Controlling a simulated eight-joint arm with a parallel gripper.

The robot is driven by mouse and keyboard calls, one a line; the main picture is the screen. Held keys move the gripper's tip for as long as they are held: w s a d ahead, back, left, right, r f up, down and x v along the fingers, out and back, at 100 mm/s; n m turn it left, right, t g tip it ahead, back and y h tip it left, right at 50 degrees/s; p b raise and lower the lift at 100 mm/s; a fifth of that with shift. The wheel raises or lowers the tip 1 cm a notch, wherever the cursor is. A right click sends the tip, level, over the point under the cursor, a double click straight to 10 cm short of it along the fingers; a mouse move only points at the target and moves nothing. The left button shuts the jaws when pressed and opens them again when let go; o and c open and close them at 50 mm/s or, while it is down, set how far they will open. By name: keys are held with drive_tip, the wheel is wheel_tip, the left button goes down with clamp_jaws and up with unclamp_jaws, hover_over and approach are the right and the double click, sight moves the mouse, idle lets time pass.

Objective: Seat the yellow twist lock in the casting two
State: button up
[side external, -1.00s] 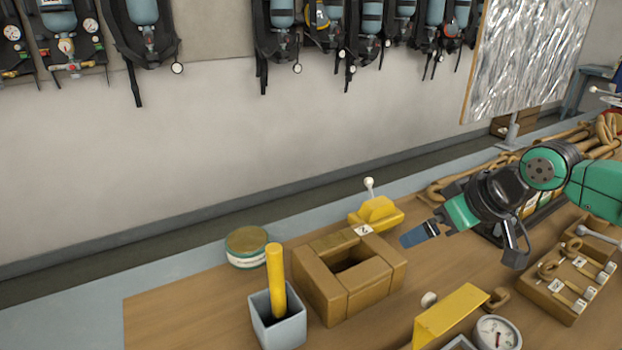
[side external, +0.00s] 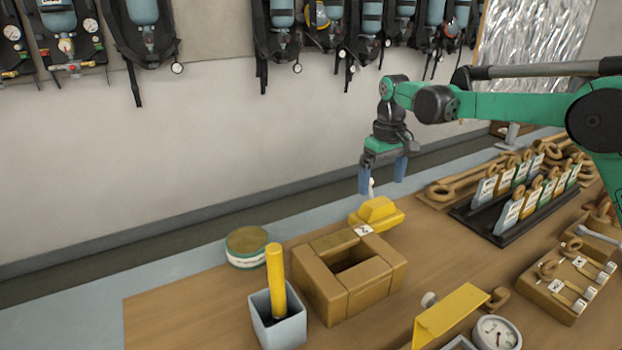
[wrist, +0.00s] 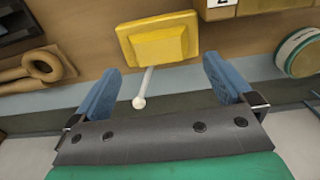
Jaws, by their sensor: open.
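The yellow twist lock (side external: 377,213) lies on the bench just behind the casting, with a white ball-ended lever sticking up from it. In the wrist view the yellow twist lock (wrist: 157,40) shows its stepped body, with the white lever reaching between my fingers. The casting two (side external: 340,288) is a brown block frame with a rectangular opening and a label "2" on its far corner; a piece of it with the label shows at the wrist view's top edge (wrist: 222,8). My gripper (side external: 383,178) is open, pointing down above the twist lock, its blue fingers (wrist: 173,92) on either side of the lever.
A grey cup (side external: 277,325) with a yellow rod stands left of the casting. A round tin (side external: 246,247) sits behind it. A yellow angled piece (side external: 450,315) and a gauge (side external: 497,333) are at front right. A labelled rack (side external: 515,205) stands at right.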

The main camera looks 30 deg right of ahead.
sight(378, 202)
drive_tip(key=shift+w+d+f, duration=0.1)
drive_tip(key=shift+w+f, duration=0.05)
drive_tip(key=shift+f, duration=0.5)
wheel_tip(378, 202, down, 5)
drive_tip(key=shift+r, duration=0.1)
clamp_jaws()
